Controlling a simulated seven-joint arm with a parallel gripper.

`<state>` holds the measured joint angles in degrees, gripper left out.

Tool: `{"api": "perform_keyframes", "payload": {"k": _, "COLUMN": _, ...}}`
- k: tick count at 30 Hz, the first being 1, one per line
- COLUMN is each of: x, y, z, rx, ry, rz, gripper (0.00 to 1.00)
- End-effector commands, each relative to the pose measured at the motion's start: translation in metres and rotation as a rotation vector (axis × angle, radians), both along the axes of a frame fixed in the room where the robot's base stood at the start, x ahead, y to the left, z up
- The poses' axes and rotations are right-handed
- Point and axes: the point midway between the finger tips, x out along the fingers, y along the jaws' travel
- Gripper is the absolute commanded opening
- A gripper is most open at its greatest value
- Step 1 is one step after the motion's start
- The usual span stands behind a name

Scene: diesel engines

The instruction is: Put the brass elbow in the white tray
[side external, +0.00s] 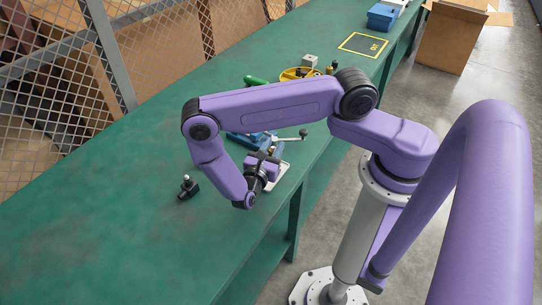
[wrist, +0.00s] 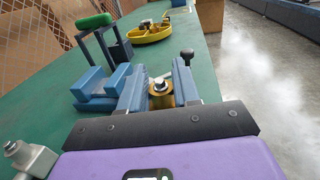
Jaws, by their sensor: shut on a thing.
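My gripper (wrist: 160,88) reaches forward in the wrist view, with one blue-grey finger on each side of the brass elbow (wrist: 162,101). It is shut on the elbow, which shows a brass body and a pale metal top. In the side view my arm hides the elbow. A white edge, which looks like part of the white tray (side external: 284,170), shows beside my gripper in the side view. Most of that tray is hidden behind my gripper and wrist. I cannot tell how high the elbow is over it.
A blue vise-like tool (wrist: 92,92) with a black-knobbed lever (side external: 303,133) stands close beyond my gripper. A green-handled tool (side external: 255,80) and yellow round dish (side external: 297,73) lie farther off. A dark fitting (side external: 188,188) stands left. The green bench's near-left part is clear.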

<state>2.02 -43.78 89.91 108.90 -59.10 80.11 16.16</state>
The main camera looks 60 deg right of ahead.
Motion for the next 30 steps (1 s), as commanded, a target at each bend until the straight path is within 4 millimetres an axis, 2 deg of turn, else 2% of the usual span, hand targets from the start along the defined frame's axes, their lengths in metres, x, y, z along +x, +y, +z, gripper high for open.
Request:
{"api": "perform_keyframes", "payload": {"k": 5, "x": 0.006, "y": -0.002, "z": -0.008, "rx": -0.001, "ry": 0.000, "rz": -0.002, "gripper": 0.00}}
{"api": "perform_keyframes", "payload": {"k": 13, "x": 0.007, "y": -0.001, "z": -0.036, "rx": -0.003, "ry": 0.000, "rz": -0.001, "gripper": 0.00}}
{"api": "perform_keyframes", "payload": {"k": 26, "x": 0.007, "y": -0.001, "z": -0.041, "rx": -0.002, "ry": 0.000, "rz": 0.000, "gripper": 0.00}}
{"api": "perform_keyframes", "payload": {"k": 27, "x": 0.007, "y": -0.001, "z": -0.041, "rx": 0.000, "ry": 0.000, "rz": 0.000, "gripper": 0.41}}
{"api": "perform_keyframes", "payload": {"k": 29, "x": 0.007, "y": -0.001, "z": -0.041, "rx": 0.000, "ry": 0.000, "rz": 0.000, "gripper": 0.57}}
{"api": "perform_keyframes", "payload": {"k": 30, "x": 0.007, "y": -0.001, "z": -0.041, "rx": 0.000, "ry": 0.000, "rz": 0.000, "gripper": 0.57}}
